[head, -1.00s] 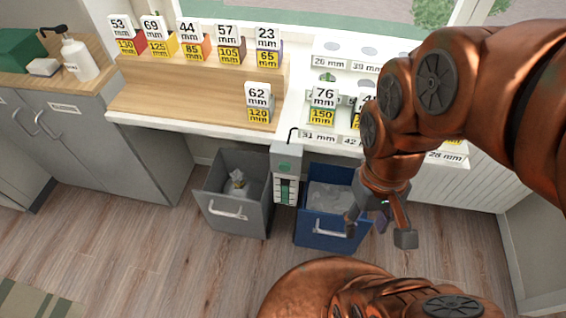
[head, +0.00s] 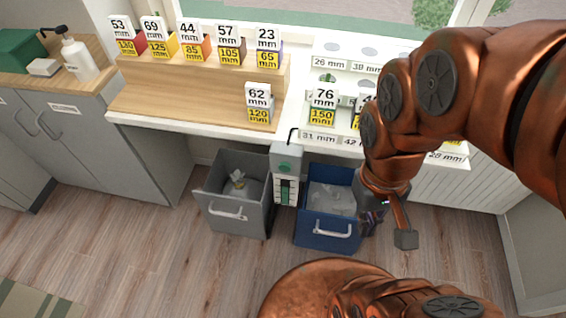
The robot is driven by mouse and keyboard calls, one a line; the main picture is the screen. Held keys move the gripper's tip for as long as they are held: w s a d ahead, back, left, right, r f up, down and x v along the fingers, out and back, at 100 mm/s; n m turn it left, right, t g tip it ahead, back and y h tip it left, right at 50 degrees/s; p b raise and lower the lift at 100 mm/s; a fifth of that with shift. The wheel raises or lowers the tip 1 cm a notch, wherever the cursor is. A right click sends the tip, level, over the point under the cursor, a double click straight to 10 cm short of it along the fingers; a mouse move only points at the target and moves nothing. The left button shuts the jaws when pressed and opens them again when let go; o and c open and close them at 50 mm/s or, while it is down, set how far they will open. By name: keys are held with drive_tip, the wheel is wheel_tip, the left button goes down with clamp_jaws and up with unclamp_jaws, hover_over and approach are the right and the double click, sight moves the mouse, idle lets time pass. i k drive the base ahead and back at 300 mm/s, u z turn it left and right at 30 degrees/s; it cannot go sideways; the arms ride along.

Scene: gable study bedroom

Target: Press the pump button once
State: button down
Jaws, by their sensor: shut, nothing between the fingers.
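A narrow grey unit (head: 286,175) hangs at the front edge of the desk, between two bins. It has a round green button (head: 284,167) on its upper face, a dark and green gauge strip below it, and a thin black bent tube at its top. I see no label that names it as a pump. A white pump bottle (head: 77,59) with a black nozzle stands on the left cabinet. My gripper (head: 391,228) is shut and empty, pointing down at the right side of the blue bin, apart from the grey unit.
A grey bin (head: 229,208) and a blue bin (head: 329,233), both with pale crumpled contents, flank the unit. The desk (head: 180,98) holds several numbered blocks. A white rack (head: 338,52) stands right, partly behind my arm.

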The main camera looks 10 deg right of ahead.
sight(284, 167)
drive_tip(key=z, duration=1.7)
drive_tip(key=k, duration=1.55)
drive_tip(key=u, duration=1.8)
